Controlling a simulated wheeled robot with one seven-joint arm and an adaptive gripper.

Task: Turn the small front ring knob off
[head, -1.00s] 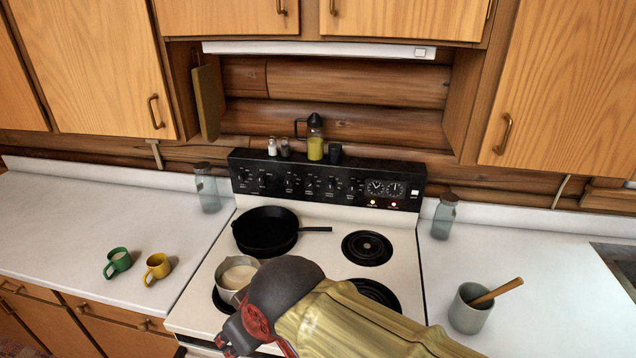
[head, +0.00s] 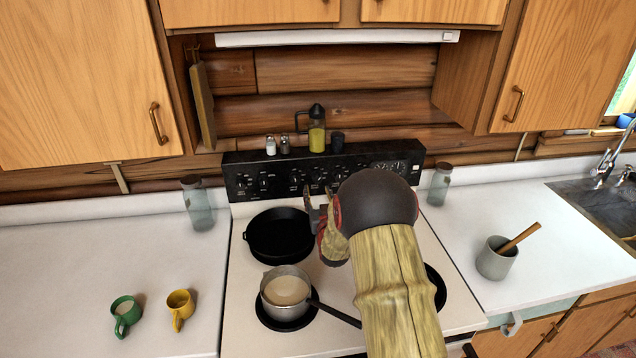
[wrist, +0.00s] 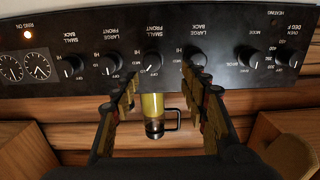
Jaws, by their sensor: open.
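The small front ring knob (wrist: 152,59) is a black dial on the stove's black control panel (wrist: 235,82). In the upside-down wrist view its printed label reads small front. My gripper (wrist: 160,76) is open, with one finger on either side of this knob. The fingertips are close to the panel, and I cannot tell whether they touch the knob. In the head view my gripper (head: 318,192) is in front of the panel, partly hidden by my arm. A lit ring-on light (wrist: 28,34) shows on the panel. The knob's exact setting is hard to read.
Neighbouring knobs are the large front (wrist: 108,62) and large back (wrist: 196,57); the right finger is near the latter. A saucepan (head: 286,290) and a frying pan (head: 279,235) are on the stove. A glass jug (head: 317,135) and shakers stand atop the panel.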

